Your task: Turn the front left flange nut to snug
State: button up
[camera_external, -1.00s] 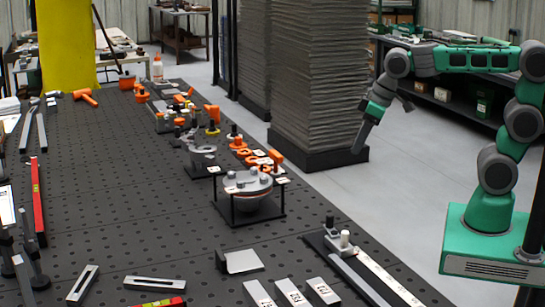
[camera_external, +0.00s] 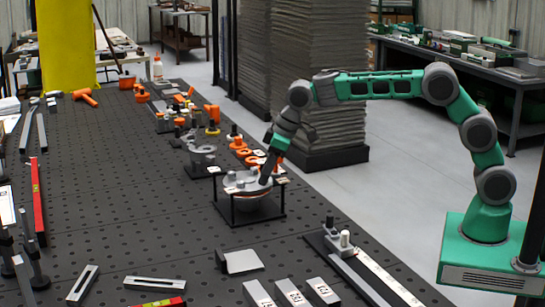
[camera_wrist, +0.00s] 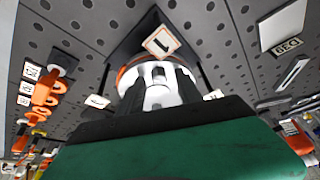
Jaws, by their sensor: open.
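The round grey flange (camera_external: 240,188) sits on a black square stand near the bench's right edge, with several nuts on its top. My gripper (camera_external: 265,180) points down at the flange's right part in the outside view. In the wrist view my gripper's dark fingers (camera_wrist: 160,98) are open, one on each side of a silver nut (camera_wrist: 158,96). I cannot tell whether they touch it. The flange also shows in the wrist view (camera_wrist: 140,72), with an orange band along its edge. Which nut this is, and its thread, are hidden.
A tag marked 1 (camera_wrist: 162,41) stands by the flange. Orange clamps and fittings (camera_external: 240,145) crowd the bench behind it. A grey angled block (camera_external: 242,262) and labelled blocks (camera_external: 292,292) lie in front.

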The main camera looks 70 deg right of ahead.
grip_shut()
dwell(0.5)
